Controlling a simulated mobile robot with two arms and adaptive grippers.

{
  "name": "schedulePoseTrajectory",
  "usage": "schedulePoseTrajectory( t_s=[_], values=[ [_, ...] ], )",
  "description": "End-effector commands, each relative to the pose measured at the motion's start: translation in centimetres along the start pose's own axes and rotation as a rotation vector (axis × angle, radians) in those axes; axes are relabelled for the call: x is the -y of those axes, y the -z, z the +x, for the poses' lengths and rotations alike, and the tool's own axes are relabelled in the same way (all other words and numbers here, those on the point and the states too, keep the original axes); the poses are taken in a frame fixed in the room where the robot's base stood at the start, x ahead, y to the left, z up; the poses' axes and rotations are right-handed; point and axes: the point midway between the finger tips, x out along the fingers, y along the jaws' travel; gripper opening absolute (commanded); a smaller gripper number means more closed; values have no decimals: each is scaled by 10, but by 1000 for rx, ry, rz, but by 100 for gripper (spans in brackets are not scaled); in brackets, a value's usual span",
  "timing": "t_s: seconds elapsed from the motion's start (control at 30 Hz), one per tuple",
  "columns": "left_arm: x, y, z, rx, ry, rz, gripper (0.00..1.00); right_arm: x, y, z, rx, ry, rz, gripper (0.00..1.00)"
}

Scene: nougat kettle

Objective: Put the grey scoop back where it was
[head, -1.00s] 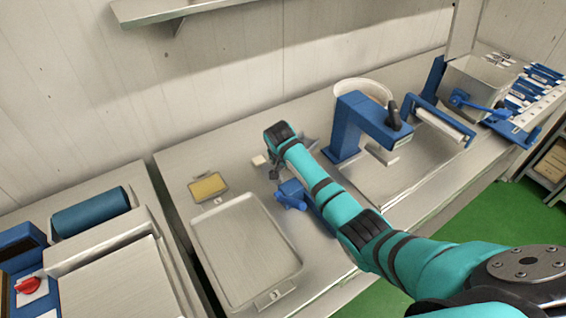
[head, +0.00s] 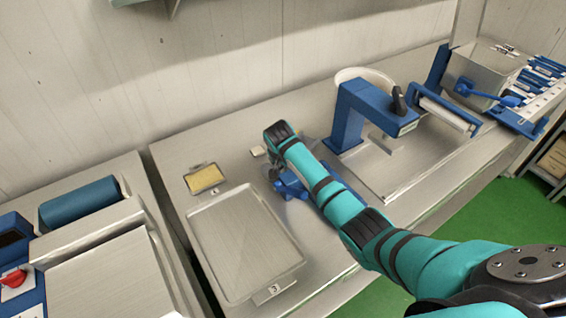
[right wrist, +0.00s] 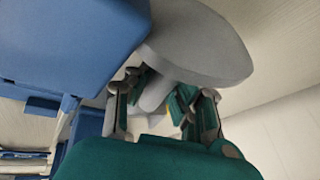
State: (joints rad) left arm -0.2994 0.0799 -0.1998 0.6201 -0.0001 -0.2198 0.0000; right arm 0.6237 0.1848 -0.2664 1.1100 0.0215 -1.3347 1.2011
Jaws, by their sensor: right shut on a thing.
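In the right wrist view the grey scoop (right wrist: 205,38) has a broad, rounded grey head. Its narrow grey handle runs down between the fingers of my right gripper (right wrist: 158,94), which is shut on it. In the head view my right gripper (head: 274,170) is low over the middle of the steel counter, mostly hidden under its wrist. Only a small grey part by the wrist shows there, and I cannot tell whether it is the scoop. My left gripper is not in view.
A blue press (head: 348,118) stands just right of the gripper, and its blue body crowds the wrist view. A yellow-filled small tray (head: 205,179) and a large steel tray (head: 243,240) lie to the left. A white bowl (head: 366,76) and a steel bin (head: 480,78) stand farther back.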

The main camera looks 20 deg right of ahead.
Motion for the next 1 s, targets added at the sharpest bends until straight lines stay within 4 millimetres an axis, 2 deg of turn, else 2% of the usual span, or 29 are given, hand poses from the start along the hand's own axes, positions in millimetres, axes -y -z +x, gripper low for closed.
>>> schedulePoseTrajectory(
  t_s=[0.5,0.53,0.7,0.73,1.0],
  values=[
    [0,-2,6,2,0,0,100,-2,-4,10,0,1,0,0],
    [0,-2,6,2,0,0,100,-2,-4,9,0,1,0,21],
    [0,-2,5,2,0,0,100,-2,-4,9,0,0,0,43],
    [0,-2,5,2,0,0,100,-2,-4,9,0,0,0,46],
    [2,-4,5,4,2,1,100,-3,-4,9,1,-1,0,46]
  ],
)
